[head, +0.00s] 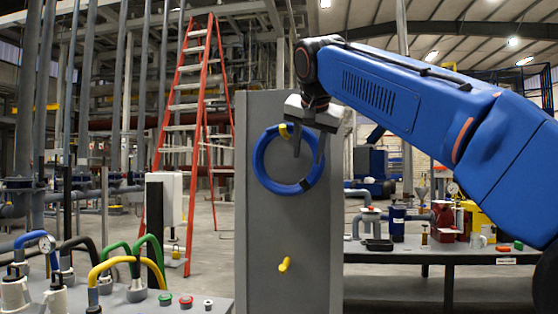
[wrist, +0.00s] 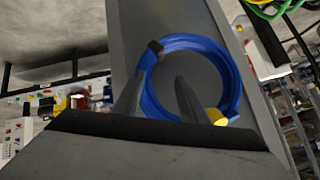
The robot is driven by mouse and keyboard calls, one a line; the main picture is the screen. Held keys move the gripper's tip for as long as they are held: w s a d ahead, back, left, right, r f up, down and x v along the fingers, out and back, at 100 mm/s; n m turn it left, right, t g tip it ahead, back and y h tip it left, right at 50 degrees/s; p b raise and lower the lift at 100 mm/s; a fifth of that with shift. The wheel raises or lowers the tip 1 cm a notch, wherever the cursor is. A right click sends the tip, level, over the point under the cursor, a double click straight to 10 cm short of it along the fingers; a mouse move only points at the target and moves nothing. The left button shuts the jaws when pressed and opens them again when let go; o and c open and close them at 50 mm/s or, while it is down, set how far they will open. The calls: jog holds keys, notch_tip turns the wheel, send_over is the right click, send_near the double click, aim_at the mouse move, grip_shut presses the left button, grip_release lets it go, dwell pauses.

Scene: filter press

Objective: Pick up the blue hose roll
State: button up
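The blue hose roll (head: 259,160) is a ring hanging from a yellow peg (head: 286,131) on the grey panel (head: 262,235). It also shows in the wrist view (wrist: 190,40), with a dark band (wrist: 155,47) around its strands. My gripper (head: 308,152) is at the roll's right side in the head view. In the wrist view its two fingers (wrist: 160,88) are apart; one lies inside the ring and the other near its outer edge. A strand of hose shows between them. I cannot tell whether the fingers touch the hose.
A second, empty yellow peg (head: 284,265) sticks out lower on the panel. A bench (head: 430,256) with containers and small parts stands at the right. Yellow and green hoses (head: 128,262) rise from a table at the left. A red ladder (head: 166,140) stands behind.

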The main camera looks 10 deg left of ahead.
aim_at(303, 185)
jog(key=x, duration=0.6)
jog(key=shift+s+d+f, duration=0.1)
jog(key=shift+d+f, duration=0.15)
grip_shut()
